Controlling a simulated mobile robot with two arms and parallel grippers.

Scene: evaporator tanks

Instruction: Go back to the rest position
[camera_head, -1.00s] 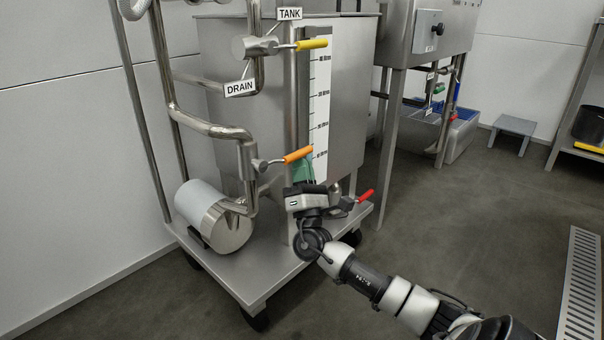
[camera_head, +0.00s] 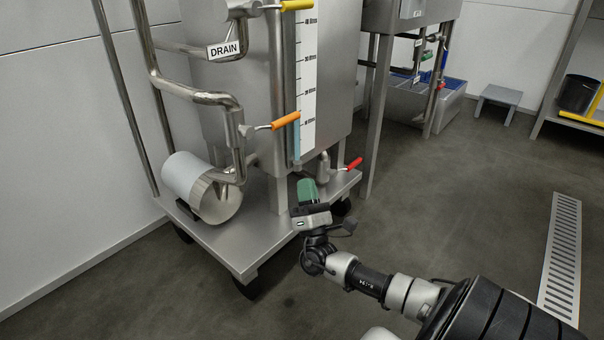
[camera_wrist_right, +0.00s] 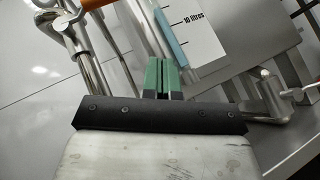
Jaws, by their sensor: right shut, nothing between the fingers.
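My right gripper (camera_head: 307,187) has green fingers and is in front of the tank cart, near its front right corner, below the level scale. In the right wrist view its green fingers (camera_wrist_right: 162,74) are together with nothing between them. They point toward the tank's scale strip (camera_wrist_right: 203,22) and appear apart from it. My left gripper is not in view.
The steel tank (camera_head: 240,85) stands on a wheeled cart (camera_head: 235,240). Its pipework has a yellow handle (camera_head: 297,5), an orange handle (camera_head: 286,120) and a red handle (camera_head: 354,163). A floor grate (camera_head: 562,255) lies at right. The floor between is clear.

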